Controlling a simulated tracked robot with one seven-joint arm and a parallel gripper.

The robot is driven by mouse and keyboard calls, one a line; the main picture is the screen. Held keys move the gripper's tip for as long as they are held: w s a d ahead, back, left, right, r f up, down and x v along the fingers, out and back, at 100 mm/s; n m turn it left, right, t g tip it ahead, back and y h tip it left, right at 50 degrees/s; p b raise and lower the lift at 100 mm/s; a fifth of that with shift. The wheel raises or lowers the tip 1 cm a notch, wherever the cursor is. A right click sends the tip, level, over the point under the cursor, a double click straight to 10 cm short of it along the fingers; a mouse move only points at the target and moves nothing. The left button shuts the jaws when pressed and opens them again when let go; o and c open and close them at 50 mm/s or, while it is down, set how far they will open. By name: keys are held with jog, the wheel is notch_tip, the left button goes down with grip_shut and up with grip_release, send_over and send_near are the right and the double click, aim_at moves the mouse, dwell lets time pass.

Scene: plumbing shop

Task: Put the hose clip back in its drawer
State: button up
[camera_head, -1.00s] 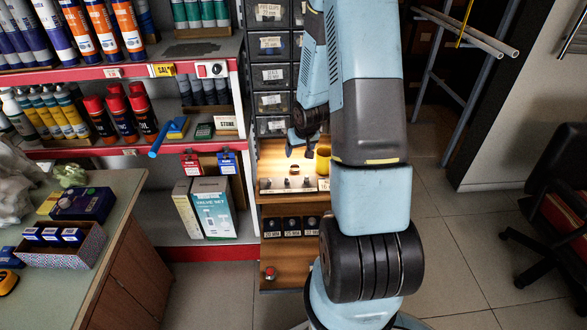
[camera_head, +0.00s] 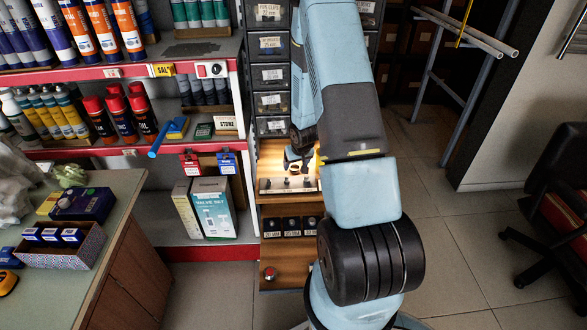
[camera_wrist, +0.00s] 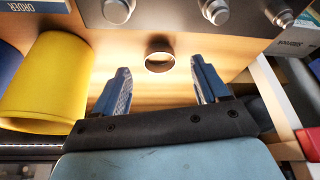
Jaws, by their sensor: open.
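The hose clip (camera_wrist: 160,56) is a small metal ring on a lit wooden surface (camera_wrist: 150,90) in the wrist view. It lies ahead of my gripper (camera_wrist: 161,82), whose two fingers are open and apart on either side of the line to the ring. Nothing is between the fingertips. In the head view my gripper (camera_head: 297,163) is low over the lit wooden shelf (camera_head: 270,155), and it hides the clip there. A column of dark labelled drawers (camera_head: 270,74) stands above the shelf. The drawers look shut; their labels are mostly too small to read.
Several metal fittings (camera_wrist: 205,10) line the shelf beyond the clip. Red-edged shelves of cans (camera_head: 115,110) stand left, and a counter (camera_head: 100,240) is in front of them. Open floor (camera_head: 460,230) lies right.

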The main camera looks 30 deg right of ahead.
jog(key=shift+x, duration=1.15)
jog(key=c, duration=1.2)
